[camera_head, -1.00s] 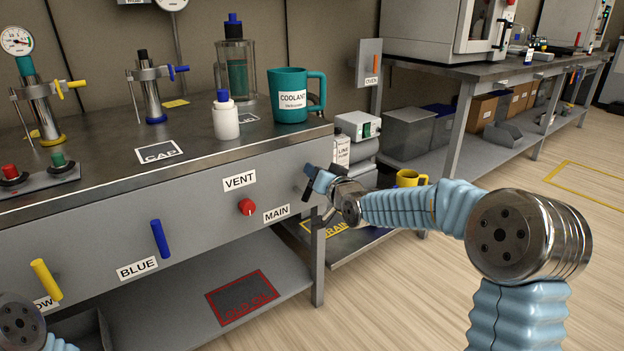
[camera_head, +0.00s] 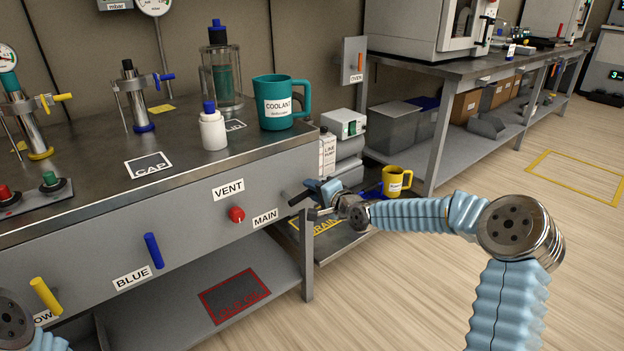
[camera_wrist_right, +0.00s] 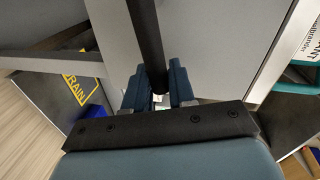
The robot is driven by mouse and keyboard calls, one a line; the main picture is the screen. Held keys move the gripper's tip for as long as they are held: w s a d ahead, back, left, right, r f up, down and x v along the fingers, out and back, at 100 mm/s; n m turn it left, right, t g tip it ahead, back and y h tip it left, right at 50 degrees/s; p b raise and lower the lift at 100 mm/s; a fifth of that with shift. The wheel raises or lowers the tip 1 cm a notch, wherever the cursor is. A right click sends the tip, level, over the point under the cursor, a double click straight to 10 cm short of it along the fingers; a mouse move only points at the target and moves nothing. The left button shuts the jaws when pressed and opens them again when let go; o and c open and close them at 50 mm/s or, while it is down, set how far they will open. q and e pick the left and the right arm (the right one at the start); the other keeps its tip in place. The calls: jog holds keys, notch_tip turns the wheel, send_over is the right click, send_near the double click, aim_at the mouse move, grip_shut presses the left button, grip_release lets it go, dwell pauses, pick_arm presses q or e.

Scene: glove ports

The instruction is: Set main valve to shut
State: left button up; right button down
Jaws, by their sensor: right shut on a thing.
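The main valve's black bar handle (camera_head: 299,199) sticks out at the right end of the grey bench front, just right of the MAIN label (camera_head: 265,217). My right gripper (camera_head: 318,190) is at this handle, with its arm reaching in from the right. In the right wrist view the black handle (camera_wrist_right: 147,45) runs down between the two blue fingers of my right gripper (camera_wrist_right: 159,95), which is shut on it. The handle's base is hidden in the head view. Only part of my left arm shows at the lower left; its gripper is out of view.
The red VENT knob (camera_head: 237,214) sits left of the MAIN label. Blue (camera_head: 154,251) and yellow (camera_head: 46,296) handles are further left. A teal coolant mug (camera_head: 281,102) stands near the bench edge. A yellow mug (camera_head: 396,181) is beyond my right gripper. Open floor lies right.

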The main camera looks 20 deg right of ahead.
jog(key=shift+d+f+m+y+p, duration=0.1)
jog(key=shift+f+m+y+p, duration=0.2)
jog(key=shift+f+m+p, duration=0.35)
jog(key=shift+m, duration=0.25)
jog(key=c, duration=1.1)
grip_release()
jog(key=p+v, duration=0.1)
jog(key=v, duration=1.2)
jog(key=shift+s+r, duration=0.2)
jog(key=shift+s, duration=0.1)
jog(key=shift+d, duration=0.1)
